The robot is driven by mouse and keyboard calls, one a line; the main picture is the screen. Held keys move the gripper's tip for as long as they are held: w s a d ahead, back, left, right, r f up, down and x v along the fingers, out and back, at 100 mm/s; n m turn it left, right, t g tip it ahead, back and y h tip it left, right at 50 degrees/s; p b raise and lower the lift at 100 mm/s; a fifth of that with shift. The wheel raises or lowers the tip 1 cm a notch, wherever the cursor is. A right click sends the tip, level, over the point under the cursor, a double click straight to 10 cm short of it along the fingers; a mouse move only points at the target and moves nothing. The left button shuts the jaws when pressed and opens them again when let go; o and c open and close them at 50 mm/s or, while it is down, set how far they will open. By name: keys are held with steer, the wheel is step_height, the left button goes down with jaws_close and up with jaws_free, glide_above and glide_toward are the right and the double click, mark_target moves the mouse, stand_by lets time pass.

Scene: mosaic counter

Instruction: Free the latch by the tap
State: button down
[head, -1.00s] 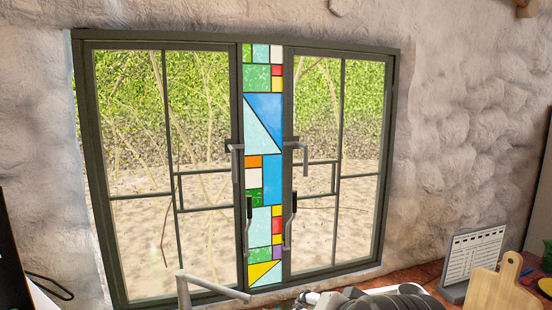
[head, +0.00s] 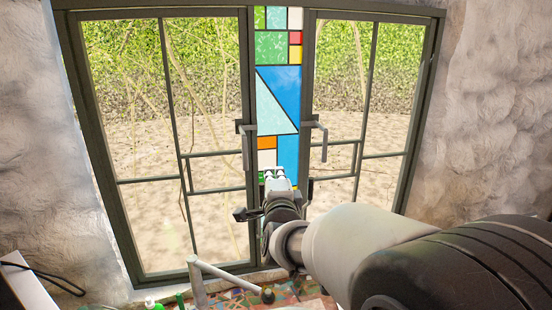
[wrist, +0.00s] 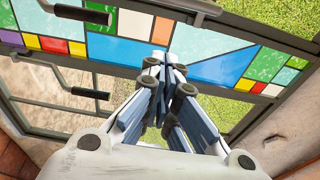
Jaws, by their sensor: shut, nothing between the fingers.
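The window has two lower latches with black grips. In the wrist view, one latch (wrist: 83,14) is at the top left, and the other latch (wrist: 90,93) is below it at left. In the head view, only a dark bit of the right latch (head: 310,187) shows beside my gripper (head: 275,172); the left one seems hidden behind it. The grey tap (head: 220,276) stands at the bottom left, nearer the left latch. My gripper, also in the wrist view (wrist: 160,68), is shut and empty before the stained-glass strip (head: 275,95). I cannot tell whether it touches anything.
Two grey upper handles hang on the frames, left (head: 246,148) and right (head: 319,140). Small bottles (head: 152,302) stand left of the tap on the mosaic counter (head: 300,288). My arm covers the lower right of the head view. A white box (head: 28,280) lies at the left edge.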

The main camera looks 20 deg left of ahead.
steer(key=p+x, duration=0.3)
steer(key=x, duration=0.7)
steer(key=s+a, duration=0.2)
steer(key=a, duration=0.1)
steer(key=shift+s+p, duration=0.3)
steer(key=shift+s, duration=0.1)
